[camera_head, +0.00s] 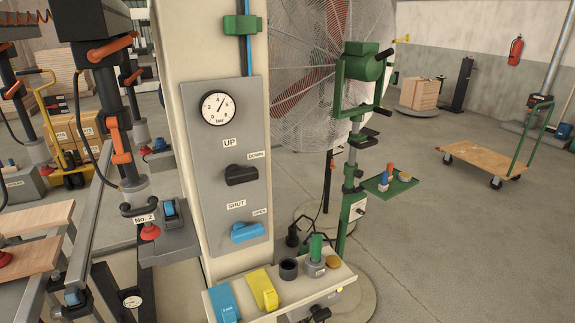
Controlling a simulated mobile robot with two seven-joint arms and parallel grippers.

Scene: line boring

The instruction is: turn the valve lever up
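A grey panel (205,100) is fixed to a cream column. On it a black lever (241,175) lies roughly level, below the UP label (229,143). The DOWN label (256,155) sits just above its right end. Lower on the panel a blue lever (247,232) also lies roughly level, between a SHUT label (236,204) at its upper left and an OPEN label (260,212) at its upper right. Neither of my grippers is in view, and nothing touches either lever.
A round gauge (217,108) sits above the levers. A shelf (318,286) below carries blue and yellow blocks, a dark cup and a green-handled item. A machine marked No. 2 (122,120) stands close at left. A green stand (348,180) and large fan stand at right.

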